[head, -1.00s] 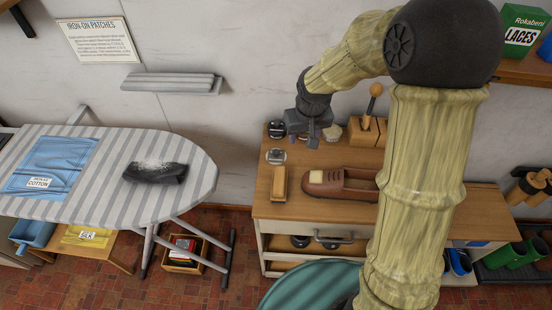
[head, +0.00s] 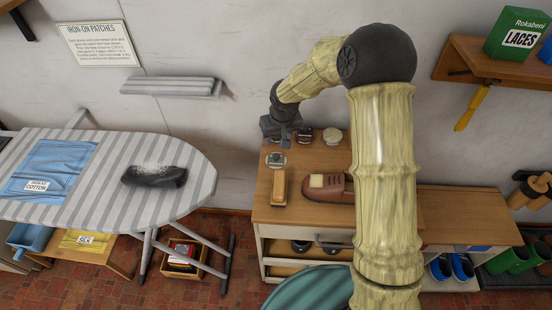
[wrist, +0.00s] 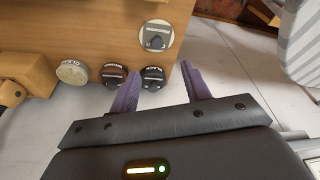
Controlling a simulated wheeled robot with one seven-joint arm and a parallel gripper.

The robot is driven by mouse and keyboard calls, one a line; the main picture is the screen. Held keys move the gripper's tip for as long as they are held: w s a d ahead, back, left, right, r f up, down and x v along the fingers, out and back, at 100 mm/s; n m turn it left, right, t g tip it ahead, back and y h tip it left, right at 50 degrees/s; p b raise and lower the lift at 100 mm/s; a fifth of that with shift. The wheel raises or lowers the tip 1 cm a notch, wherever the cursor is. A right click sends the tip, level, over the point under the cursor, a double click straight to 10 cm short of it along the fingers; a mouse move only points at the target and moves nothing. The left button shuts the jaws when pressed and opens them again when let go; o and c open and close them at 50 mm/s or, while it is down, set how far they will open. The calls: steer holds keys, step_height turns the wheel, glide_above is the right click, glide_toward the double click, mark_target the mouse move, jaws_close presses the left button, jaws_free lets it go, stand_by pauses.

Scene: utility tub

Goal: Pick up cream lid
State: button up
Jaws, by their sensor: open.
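Several small round containers stand at the back left of the wooden bench. In the wrist view, a black-topped, labelled one (wrist: 153,77) lies between my fingertips, with a dark brown-topped one (wrist: 114,75) to its left. A pale cream round piece (wrist: 72,73) is further left; it also shows in the head view (head: 332,136). A light grey disc with a black middle (wrist: 156,37) lies apart. I cannot tell which piece is the cream lid. My gripper (wrist: 160,71) is open and empty, over the bench's back left corner in the head view (head: 284,142).
A wooden-backed brush (head: 279,187) and a brown shoe (head: 328,188) lie on the bench (head: 300,215). My arm hides its right part. The wall is close behind. A striped ironing board (head: 110,200) is left, with a gap between.

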glide_above(276, 156)
steer(key=s, duration=0.2)
steer(key=x, duration=0.4)
steer(key=s+x, duration=0.1)
steer(key=x, duration=0.1)
steer(key=shift+d+f+p, duration=0.35)
steer(key=shift+f+p, duration=0.05)
steer(key=shift+f, duration=0.3)
steer(key=shift+w, duration=0.15)
steer(key=shift+a+f+p, duration=0.1)
steer(key=shift+f+p, duration=0.2)
steer(key=shift+f, duration=0.3)
steer(key=shift+p+x, duration=0.5)
steer(key=shift+x, duration=1.45)
steer(key=shift+d, duration=0.3)
steer(key=shift+c, duration=0.2)
jaws_close()
